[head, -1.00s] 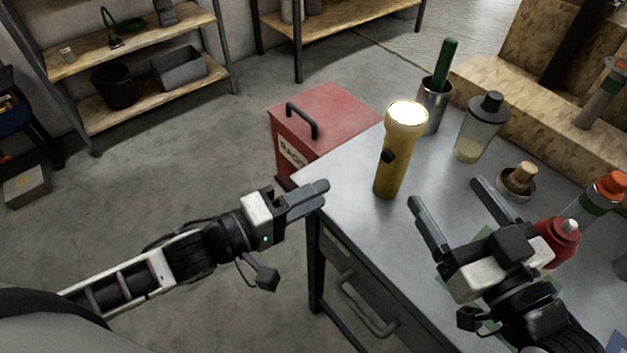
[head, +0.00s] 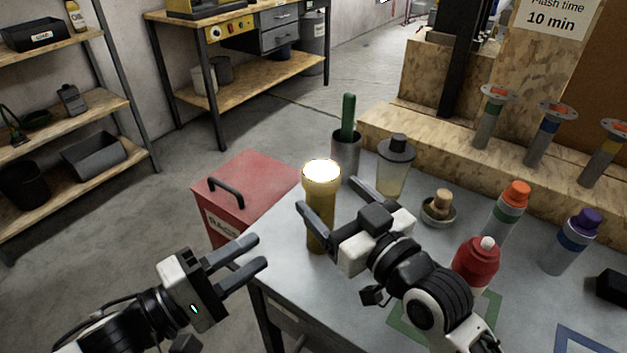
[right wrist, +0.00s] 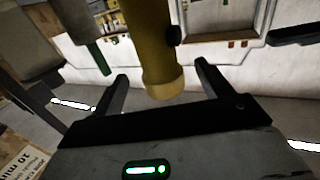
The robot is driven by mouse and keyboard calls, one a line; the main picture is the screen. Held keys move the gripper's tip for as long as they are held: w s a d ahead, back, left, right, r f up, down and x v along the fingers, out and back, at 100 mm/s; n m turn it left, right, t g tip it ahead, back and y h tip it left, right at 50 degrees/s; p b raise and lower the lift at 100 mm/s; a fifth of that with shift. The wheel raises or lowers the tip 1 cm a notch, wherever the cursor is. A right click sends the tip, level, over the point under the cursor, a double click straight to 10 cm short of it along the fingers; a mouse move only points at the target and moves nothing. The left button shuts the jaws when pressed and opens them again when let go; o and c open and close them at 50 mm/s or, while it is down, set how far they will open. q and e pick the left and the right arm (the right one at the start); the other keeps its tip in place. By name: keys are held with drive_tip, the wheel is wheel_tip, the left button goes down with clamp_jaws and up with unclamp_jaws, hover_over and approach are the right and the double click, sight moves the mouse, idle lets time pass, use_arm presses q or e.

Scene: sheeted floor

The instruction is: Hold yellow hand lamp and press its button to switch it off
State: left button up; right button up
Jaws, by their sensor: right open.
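The yellow hand lamp (head: 320,210) stands upright on the grey metal table (head: 285,235), its top glowing white. My right gripper (head: 328,195) is open at the lamp, with one finger to each side of the body. The right wrist view shows the lamp (right wrist: 155,50) between the open fingers (right wrist: 160,72), with gaps at both sides. A dark button (right wrist: 173,35) sticks out from the lamp's side there; in the head view I cannot make it out. My left gripper (head: 262,250) is open and empty, left of the lamp near the table's edge.
Behind the lamp stand a metal cup (head: 346,155) with a green-handled tool and a dark-lidded jar (head: 395,170). A red bottle (head: 475,262) is close to my right arm. A red box (head: 250,185) stands left of the table.

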drive_tip(key=x, duration=0.5)
drive_tip(key=shift+w+a, duration=0.2)
drive_tip(key=shift+w, duration=0.1)
drive_tip(key=shift+c, duration=0.4)
drive_tip(key=c, duration=1)
use_arm(q)
clamp_jaws()
use_arm(e)
drive_tip(key=shift+c, duration=0.3)
